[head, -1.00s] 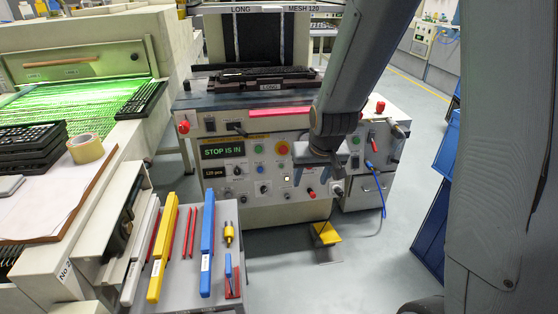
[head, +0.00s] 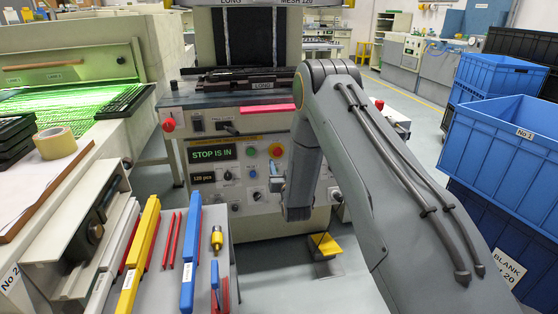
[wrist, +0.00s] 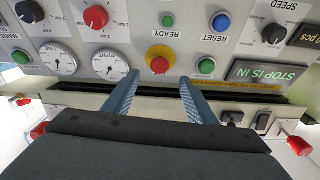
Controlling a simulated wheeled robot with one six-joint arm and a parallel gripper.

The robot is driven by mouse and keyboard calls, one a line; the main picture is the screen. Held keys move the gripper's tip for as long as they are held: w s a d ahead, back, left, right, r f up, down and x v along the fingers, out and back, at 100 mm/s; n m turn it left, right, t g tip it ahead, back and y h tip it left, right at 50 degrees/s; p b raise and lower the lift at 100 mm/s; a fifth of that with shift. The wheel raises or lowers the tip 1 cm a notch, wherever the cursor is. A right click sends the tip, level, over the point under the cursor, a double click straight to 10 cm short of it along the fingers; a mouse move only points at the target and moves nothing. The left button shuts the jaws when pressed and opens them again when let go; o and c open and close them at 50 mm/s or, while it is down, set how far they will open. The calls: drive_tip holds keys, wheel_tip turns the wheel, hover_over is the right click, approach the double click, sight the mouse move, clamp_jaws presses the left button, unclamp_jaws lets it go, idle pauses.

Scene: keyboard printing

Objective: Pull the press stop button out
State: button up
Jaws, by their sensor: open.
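The press stop button (head: 276,150) is a red knob on a yellow base, on the press's front panel. In the wrist view, which is upside down, the stop button (wrist: 160,63) sits centred just beyond my fingertips. My gripper (wrist: 160,80) is open and empty, with one blue finger on each side of the line to the button. In the head view my gripper (head: 278,183) is in front of the panel, just below the button. I cannot tell how far the fingertips are from it. The green display (head: 214,153) reads "STOP IS IN".
Around the button are a green button (wrist: 206,65), two gauges (wrist: 110,64), a blue reset button (wrist: 220,22) and several knobs. A tool cart (head: 255,265) stands in front, left of my arm. Blue crates (head: 500,140) are stacked at right. A yellow pedal (head: 325,244) is on the floor.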

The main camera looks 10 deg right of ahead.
sight(278, 153)
drive_tip(key=w+b, duration=0.1)
drive_tip(key=w, duration=0.6)
drive_tip(key=shift+w+d, duration=0.15)
drive_tip(key=shift+w, duration=0.1)
drive_tip(key=shift+c, duration=0.4)
